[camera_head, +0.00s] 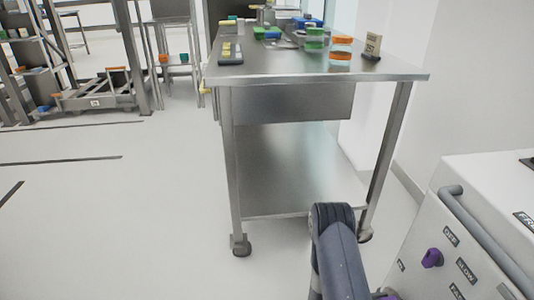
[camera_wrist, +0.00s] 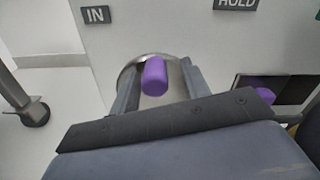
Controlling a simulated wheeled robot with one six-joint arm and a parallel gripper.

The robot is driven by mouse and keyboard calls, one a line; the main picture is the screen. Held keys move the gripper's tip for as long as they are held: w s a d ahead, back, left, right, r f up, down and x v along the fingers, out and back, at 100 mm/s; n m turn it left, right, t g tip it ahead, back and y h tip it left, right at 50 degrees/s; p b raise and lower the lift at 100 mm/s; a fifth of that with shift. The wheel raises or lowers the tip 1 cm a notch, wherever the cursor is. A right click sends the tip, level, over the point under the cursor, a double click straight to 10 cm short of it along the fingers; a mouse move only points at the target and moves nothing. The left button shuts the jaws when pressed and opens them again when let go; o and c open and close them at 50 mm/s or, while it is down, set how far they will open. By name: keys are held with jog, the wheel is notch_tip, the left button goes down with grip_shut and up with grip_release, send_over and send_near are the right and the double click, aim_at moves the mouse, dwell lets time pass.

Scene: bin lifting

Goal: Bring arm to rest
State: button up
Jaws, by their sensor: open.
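In the wrist view my gripper (camera_wrist: 160,82) is open, with one finger on each side of a purple knob (camera_wrist: 154,76). The knob stands out from a round metal plate on a pale panel (camera_wrist: 180,30) marked IN and HOLD. No contact between the fingers and the knob can be made out. In the head view my dark arm (camera_head: 338,245) shows at the bottom, right of centre, and its gripper is not visible there.
A white machine (camera_head: 465,215) with a grey handle (camera_head: 485,240) and another purple knob (camera_head: 432,258) stands at the right. A wheeled steel table (camera_head: 300,75) bearing several small containers stands ahead. Shelving (camera_head: 100,90) is at the back left. The floor at left is clear.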

jog(key=shift+s+m, duration=0.3)
jog(key=shift+m, duration=0.4)
